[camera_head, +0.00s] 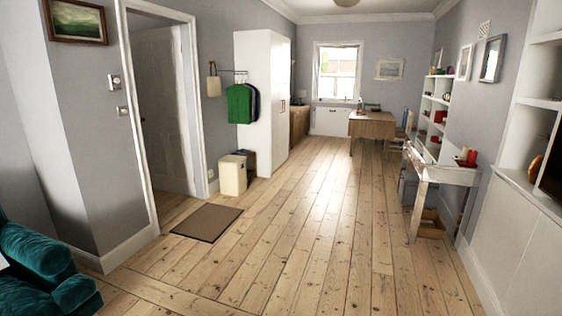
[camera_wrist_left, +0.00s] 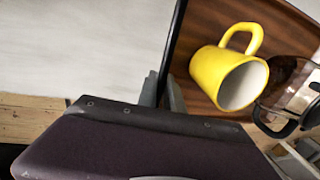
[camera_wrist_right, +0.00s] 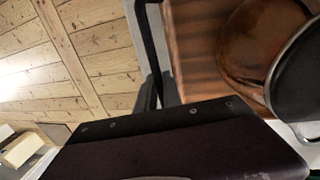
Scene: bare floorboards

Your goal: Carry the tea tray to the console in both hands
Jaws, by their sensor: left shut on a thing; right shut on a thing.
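The tea tray has a brown wooden base and a dark rim, and parts of it show in the left wrist view (camera_wrist_left: 200,38) and the right wrist view (camera_wrist_right: 195,45). My left gripper (camera_wrist_left: 162,90) is shut on its rim. A yellow mug (camera_wrist_left: 222,80) and a glass pot with a dark handle (camera_wrist_left: 300,92) are on the tray. My right gripper (camera_wrist_right: 152,88) is shut on the rim at another part. A brown rounded vessel (camera_wrist_right: 245,45) and a dark round item (camera_wrist_right: 300,80) are near it. The head view shows neither tray nor grippers. A narrow pale table, seemingly the console (camera_head: 448,174), stands along the right wall.
Red items (camera_head: 467,157) stand on the pale table. A wooden table (camera_head: 372,126) is farther back. A teal armchair (camera_head: 45,262) is at lower left, a doormat (camera_head: 207,222) by the doorway, and a cream bin (camera_head: 232,175) beyond. The middle floorboards are clear.

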